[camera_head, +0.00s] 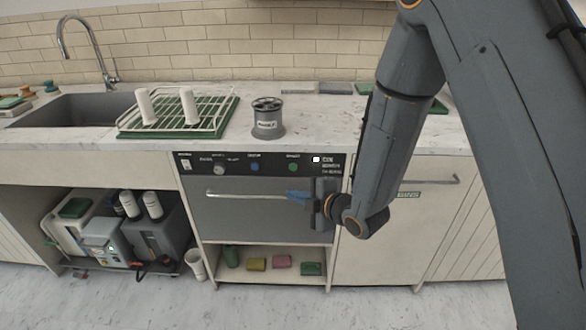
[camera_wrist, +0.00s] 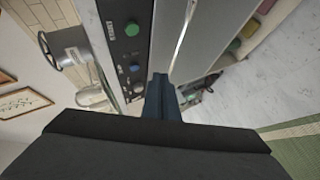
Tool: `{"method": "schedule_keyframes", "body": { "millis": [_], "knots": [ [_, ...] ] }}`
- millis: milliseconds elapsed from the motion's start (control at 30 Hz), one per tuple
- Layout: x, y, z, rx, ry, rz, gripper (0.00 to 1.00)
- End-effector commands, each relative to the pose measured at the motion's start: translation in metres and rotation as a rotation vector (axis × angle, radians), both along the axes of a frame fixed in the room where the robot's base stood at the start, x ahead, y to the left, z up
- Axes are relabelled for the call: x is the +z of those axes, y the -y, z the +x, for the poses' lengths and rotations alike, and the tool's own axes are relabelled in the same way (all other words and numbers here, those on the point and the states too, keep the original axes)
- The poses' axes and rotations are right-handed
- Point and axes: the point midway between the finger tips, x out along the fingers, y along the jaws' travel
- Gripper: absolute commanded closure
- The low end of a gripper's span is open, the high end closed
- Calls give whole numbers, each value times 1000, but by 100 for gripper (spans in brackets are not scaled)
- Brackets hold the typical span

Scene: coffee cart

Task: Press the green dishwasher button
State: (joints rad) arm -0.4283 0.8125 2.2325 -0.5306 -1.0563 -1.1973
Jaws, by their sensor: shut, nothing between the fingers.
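The dishwasher (camera_head: 240,214) is built in under the counter, with a dark control panel along its top. The green button (camera_head: 293,167) is on the right part of that panel, right of a blue button (camera_head: 254,167). In the wrist view the green button (camera_wrist: 132,28) is near the top, with the blue button (camera_wrist: 135,68) below it. My gripper (camera_head: 292,196) is shut and empty. It is in front of the dishwasher door, below the green button and near the door handle (camera_head: 232,195). The fingers also show in the wrist view (camera_wrist: 160,82). Contact with the door cannot be told.
On the counter stand a grey holder (camera_head: 267,118) and a dish rack (camera_head: 205,113) on a green mat, beside a sink (camera_head: 75,108). Sponges (camera_head: 281,261) lie on the shelf below the dishwasher. Containers fill the open bay (camera_head: 100,245) at left. The floor in front is clear.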

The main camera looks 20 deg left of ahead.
Motion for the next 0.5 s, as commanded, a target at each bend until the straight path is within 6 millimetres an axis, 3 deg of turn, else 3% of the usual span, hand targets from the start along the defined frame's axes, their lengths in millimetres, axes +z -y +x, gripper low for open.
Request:
{"method": "schedule_keyframes", "body": {
  "millis": [233,500],
  "knots": [
    [0,-2,8,-2,-1,1,100],
    [-1,-9,41,-3,1,1,100]
  ]
}}
